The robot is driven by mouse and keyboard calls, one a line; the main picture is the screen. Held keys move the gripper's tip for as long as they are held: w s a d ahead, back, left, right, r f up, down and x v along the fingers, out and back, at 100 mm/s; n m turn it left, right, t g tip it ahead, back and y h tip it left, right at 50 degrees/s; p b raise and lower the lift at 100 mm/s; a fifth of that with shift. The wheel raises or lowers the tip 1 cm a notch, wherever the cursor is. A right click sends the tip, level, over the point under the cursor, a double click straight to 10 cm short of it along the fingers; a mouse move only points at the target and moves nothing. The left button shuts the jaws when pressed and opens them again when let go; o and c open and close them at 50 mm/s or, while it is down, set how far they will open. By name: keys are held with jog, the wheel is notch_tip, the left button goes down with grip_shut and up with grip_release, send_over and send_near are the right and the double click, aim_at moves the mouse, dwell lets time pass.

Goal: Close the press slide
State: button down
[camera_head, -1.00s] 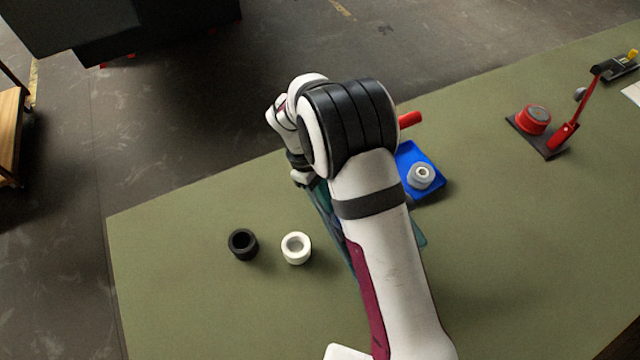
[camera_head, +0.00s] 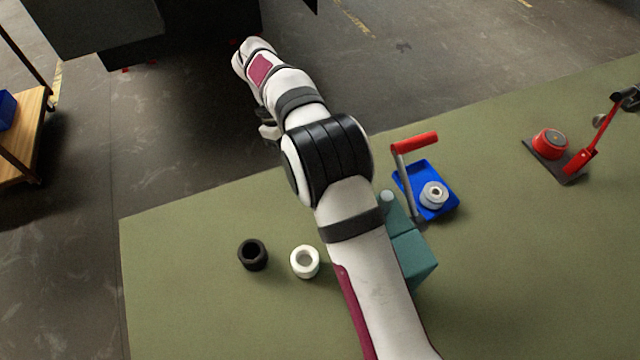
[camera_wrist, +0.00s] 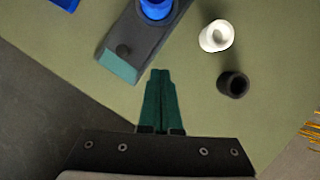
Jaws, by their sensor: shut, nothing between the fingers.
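The press has a teal body (camera_head: 412,258) and a lever with a red handle (camera_head: 414,142); my arm covers much of it in the head view. In the wrist view its grey slide (camera_wrist: 145,35) runs up to the top edge, with a dark round knob (camera_wrist: 124,50) near its teal end (camera_wrist: 118,67). A blue round part (camera_wrist: 156,8) sits on the slide. My gripper (camera_wrist: 160,72) has its green fingers together and empty, appearing just right of and below the slide's end. I see no clear contact. The fingers are hidden in the head view.
A white ring (camera_head: 305,261) and a black ring (camera_head: 253,254) stand on the green table (camera_head: 180,290) left of my arm. A blue tray (camera_head: 412,178) holds a pale ring (camera_head: 433,194). A red-topped device with a lever (camera_head: 550,143) stands at right.

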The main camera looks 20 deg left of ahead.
jog(key=x, duration=0.9)
jog(key=shift+d+f, duration=0.15)
jog(key=d, duration=0.3)
jog(key=shift+s+d+f, duration=0.15)
jog(key=shift+s+f, duration=0.15)
jog(key=shift+s, duration=0.1)
jog(key=shift+s+d, duration=0.15)
jog(key=shift+d, duration=0.2)
jog(key=shift+s+d, duration=1.05)
